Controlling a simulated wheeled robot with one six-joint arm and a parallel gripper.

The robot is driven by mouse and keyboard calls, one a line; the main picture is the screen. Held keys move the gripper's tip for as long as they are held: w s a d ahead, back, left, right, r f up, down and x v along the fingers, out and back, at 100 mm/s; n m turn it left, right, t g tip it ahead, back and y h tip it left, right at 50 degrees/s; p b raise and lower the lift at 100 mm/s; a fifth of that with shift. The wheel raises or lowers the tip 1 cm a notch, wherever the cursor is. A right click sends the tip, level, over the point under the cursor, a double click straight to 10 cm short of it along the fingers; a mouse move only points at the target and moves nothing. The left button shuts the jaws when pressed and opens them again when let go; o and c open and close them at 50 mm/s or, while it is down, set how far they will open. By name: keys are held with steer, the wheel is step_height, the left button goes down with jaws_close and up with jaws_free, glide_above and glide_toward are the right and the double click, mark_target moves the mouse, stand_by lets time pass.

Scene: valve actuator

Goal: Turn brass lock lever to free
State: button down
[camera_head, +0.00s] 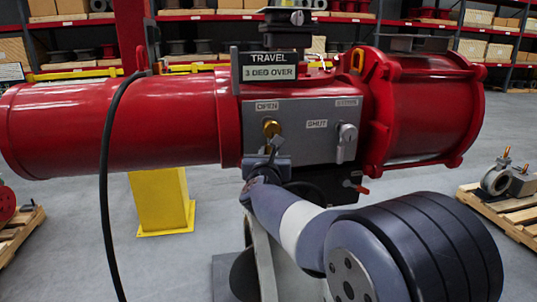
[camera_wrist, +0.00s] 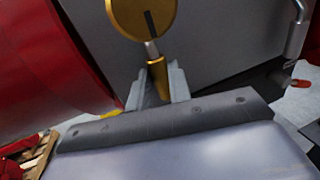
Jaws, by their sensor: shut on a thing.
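The brass lock lever (camera_head: 270,127) is on the grey panel (camera_head: 318,118) of the red actuator, below the OPEN label. In the wrist view its round brass hub (camera_wrist: 143,16) has a dark line across it, and its handle (camera_wrist: 157,70) points downward. My gripper (camera_head: 271,148) comes from below and is shut on that handle; in the wrist view its two fingers (camera_wrist: 159,84) stand on either side of it.
A grey handle (camera_head: 347,137) is on the panel's right, near the SHUT label. A sign (camera_head: 269,73) above reads TRAVEL 3 DEG OVER. A black hose (camera_head: 106,170) hangs at left. A yellow post (camera_head: 161,200) stands below. Pallets lie at both sides.

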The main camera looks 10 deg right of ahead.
steer(key=shift+d+f+b, duration=0.1)
steer(key=shift+b, duration=0.2)
steer(key=d+n+b, duration=0.1)
steer(key=n+b, duration=0.1)
steer(key=b, duration=0.2)
steer(key=d+n+t+b, duration=0.1)
steer(key=d+n+b, duration=0.1)
steer(key=n+b, duration=0.1)
steer(key=d+n+t+b, duration=0.1)
steer(key=n+b, duration=0.1)
steer(key=b, duration=0.2)
steer(key=shift+d+r+n+b, duration=0.15)
steer(key=shift+r+n+b, duration=0.15)
steer(key=shift+n+b, duration=0.1)
steer(key=shift+d+r+n+y+b, duration=0.4)
steer(key=shift+r+n+b, duration=0.05)
steer(key=shift+n+b, duration=0.65)
steer(key=shift+d+r+n+t+y+b, duration=0.2)
steer(key=shift+r+n+t+y+b, duration=0.15)
steer(key=shift+n+b, duration=0.3)
steer(key=shift+r, duration=0.1)
